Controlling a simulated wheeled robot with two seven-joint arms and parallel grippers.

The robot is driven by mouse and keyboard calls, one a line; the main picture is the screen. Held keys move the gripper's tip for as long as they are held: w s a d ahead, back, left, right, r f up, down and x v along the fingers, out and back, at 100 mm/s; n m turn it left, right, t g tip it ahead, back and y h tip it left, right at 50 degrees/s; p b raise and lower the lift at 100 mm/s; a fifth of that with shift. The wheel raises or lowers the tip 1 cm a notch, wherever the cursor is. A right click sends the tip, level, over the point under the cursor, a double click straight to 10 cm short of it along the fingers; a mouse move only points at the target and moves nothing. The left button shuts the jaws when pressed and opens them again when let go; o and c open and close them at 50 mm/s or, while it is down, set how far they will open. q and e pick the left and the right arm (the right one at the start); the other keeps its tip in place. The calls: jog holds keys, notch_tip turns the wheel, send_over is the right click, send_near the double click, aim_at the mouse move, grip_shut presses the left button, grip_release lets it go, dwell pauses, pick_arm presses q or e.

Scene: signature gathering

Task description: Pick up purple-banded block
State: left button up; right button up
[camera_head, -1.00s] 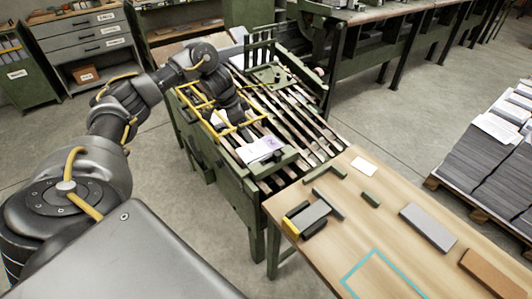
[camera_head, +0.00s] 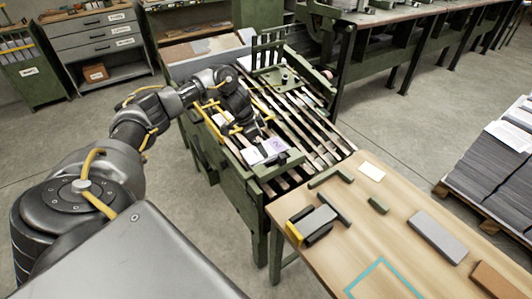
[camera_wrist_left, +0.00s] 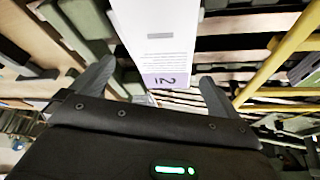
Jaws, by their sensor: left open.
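The purple-banded block (camera_head: 272,149) is a white block with a purple band at one end and lies on the slatted rack, by its near end. In the left wrist view the block (camera_wrist_left: 158,40) is white, with a printed purple band at its near end. My left gripper (camera_head: 260,132) is just above and behind the block in the head view. In the wrist view the left gripper's fingers (camera_wrist_left: 155,78) are spread, with the block's banded end between them and a gap on each side. My right gripper is not in view.
Yellow rails (camera_head: 213,117) edge the rack's left side, and a green stop bar (camera_head: 283,163) lies beside the block. A wooden table (camera_head: 345,252) in front carries a grey-and-yellow piece (camera_head: 316,222), a grey block (camera_head: 438,236) and a teal outline.

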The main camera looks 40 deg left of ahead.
pick_arm(q)
jog(key=x, duration=0.5)
jog(key=shift+a, duration=0.15)
jog(key=c, duration=0.9)
